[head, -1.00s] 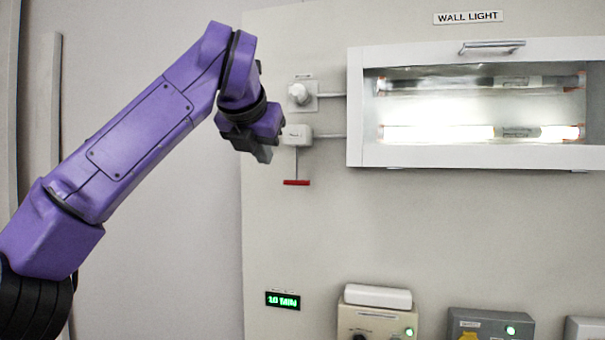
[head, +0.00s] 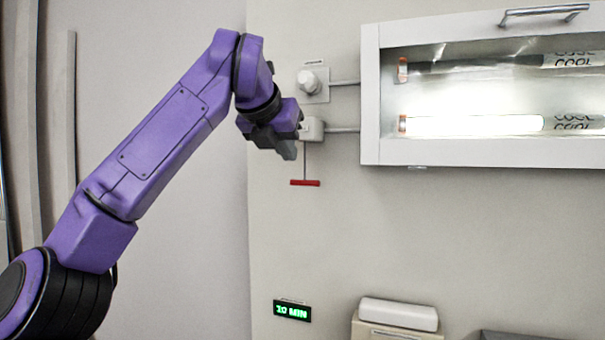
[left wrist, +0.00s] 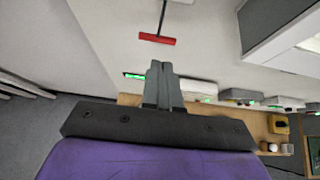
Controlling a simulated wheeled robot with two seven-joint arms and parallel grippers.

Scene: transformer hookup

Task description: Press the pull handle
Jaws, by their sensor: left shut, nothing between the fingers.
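The red pull handle (head: 305,183) hangs on a thin cord below a small white switch box (head: 312,129) on the wall. It also shows in the left wrist view (left wrist: 157,39), beyond my fingertips. My left gripper (head: 289,152) is shut and empty, its fingers together, just left of the cord and a little above the handle in the head view. In the left wrist view the closed fingertips (left wrist: 160,65) point toward the handle, with a gap between them. My right gripper is in neither view.
A white light cabinet (head: 370,100) with a lit tube is right of the switch box. A round white knob (head: 309,83) sits above the box. A green "10 MIN" display (head: 292,310) and a white-topped unit (head: 398,313) are below. The wall around the handle is clear.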

